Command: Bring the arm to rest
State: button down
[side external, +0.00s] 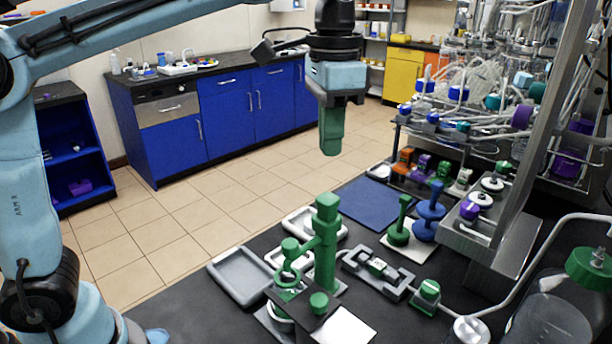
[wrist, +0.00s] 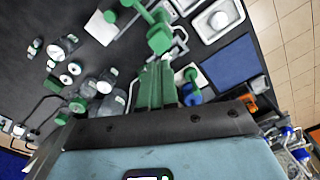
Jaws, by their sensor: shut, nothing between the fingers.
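My gripper (side external: 331,150) hangs from my arm with its green fingers pointing down, well above the black bench (side external: 228,319). The fingers are shut together with nothing between them. In the wrist view the green fingers of my gripper (wrist: 157,70) show in the middle, over the bench. In the side view my gripper is above and behind the green post stand (side external: 326,245) and apart from it. The stand's green top also shows in the wrist view (wrist: 160,38). No object touches the gripper.
A grey tray (side external: 213,268), a blue mat (side external: 377,203), a green peg (side external: 399,236) and a blue peg (side external: 430,212) are on the bench. A metal upright (side external: 535,120) and tubed glassware (side external: 485,75) stand at the right. Air around the gripper is clear.

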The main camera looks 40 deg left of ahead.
jog(key=s+a+f+n+t, duration=0.3)
jog(key=s+a+f, duration=0.1)
jog(key=f, duration=0.3)
jog(key=s+a+f+n+t, duration=0.3)
jog(key=s+a+f+t, duration=0.1)
jog(key=a+f, duration=0.3)
jog(key=shift+s+a+f, duration=0.25)
jog(key=shift+s+f, duration=0.1)
jog(key=shift+f, duration=0.2)
jog(key=c, duration=1.8)
grip_release()
